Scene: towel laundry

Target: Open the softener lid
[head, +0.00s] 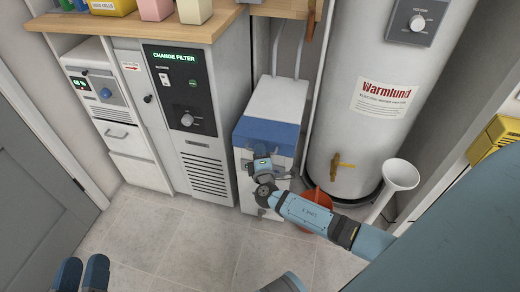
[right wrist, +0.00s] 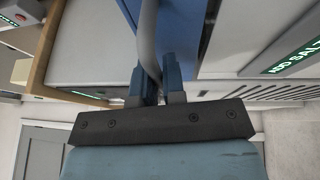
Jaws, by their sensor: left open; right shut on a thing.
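The softener (head: 285,100) is a tall white cabinet with a blue lid (head: 268,133) on its front upper part. The lid looks down in the head view. My right gripper (head: 261,158) is at the front of the lid, and its wrist hides part of the cabinet front. In the right wrist view its two blue fingers (right wrist: 160,85) are shut on a curved grey handle (right wrist: 149,40), beside the blue lid (right wrist: 190,30). My left gripper (head: 82,270) is open and empty at the bottom left, low over the floor, away from the softener.
A white water heater (head: 370,100) with a brass tap (head: 342,162) stands right of the softener. A red bucket (head: 310,219) and a white funnel (head: 400,175) are near its base. A filter cabinet (head: 190,120) under a wooden counter (head: 150,22) stands left. The tiled floor (head: 160,240) in front is clear.

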